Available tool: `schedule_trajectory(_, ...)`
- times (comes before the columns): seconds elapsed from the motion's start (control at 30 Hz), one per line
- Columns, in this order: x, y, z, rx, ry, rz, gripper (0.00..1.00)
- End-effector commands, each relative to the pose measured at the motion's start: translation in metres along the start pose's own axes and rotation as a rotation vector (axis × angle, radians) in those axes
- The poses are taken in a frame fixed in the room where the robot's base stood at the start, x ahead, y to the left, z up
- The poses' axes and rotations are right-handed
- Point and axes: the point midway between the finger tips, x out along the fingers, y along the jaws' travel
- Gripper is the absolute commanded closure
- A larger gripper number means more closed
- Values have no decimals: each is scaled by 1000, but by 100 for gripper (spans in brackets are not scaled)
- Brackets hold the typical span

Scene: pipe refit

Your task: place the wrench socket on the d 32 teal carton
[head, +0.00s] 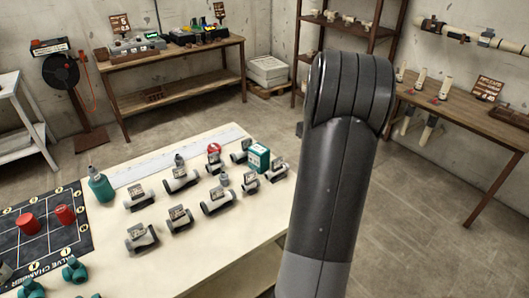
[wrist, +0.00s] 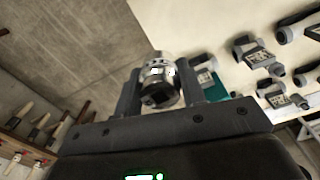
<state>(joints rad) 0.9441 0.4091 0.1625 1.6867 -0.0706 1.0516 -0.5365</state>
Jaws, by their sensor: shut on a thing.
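In the wrist view my gripper (wrist: 157,78) is shut on the wrench socket (wrist: 158,84), a shiny silver cylinder with a dark square opening facing the camera. The teal carton (head: 258,157) stands upright at the far right part of the white table in the head view. Its print is too small to read. In the wrist view a teal patch that looks like the carton (wrist: 215,90) shows just right of the right finger, partly hidden by it. The socket appears apart from it. My gripper is hidden in the head view, where my arm fills the middle right.
Several labelled grey and white pipe fittings (head: 217,202) crowd the white table (head: 225,250) around the carton. A teal bottle (head: 101,188) and a black mat (head: 45,245) with red parts are at the left. Workbenches stand along the walls.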

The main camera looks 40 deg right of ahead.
Motion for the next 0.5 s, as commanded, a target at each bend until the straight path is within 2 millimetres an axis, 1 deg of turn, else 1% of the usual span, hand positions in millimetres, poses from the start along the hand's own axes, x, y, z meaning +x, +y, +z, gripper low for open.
schedule_trajectory(0.03, -9, -4, -18, 1, 3, 2, 91)
schedule_trajectory(0.1, -20, -9, -36, 13, 1, 2, 91)
schedule_trajectory(0.2, -34, -16, -56, 23, 1, 2, 91)
schedule_trajectory(0.37, -45, -24, -74, 35, 0, 3, 91)
schedule_trajectory(0.43, -44, -29, -80, 35, -1, 2, 91)
schedule_trajectory(0.5, -38, -36, -88, 35, -3, 1, 91)
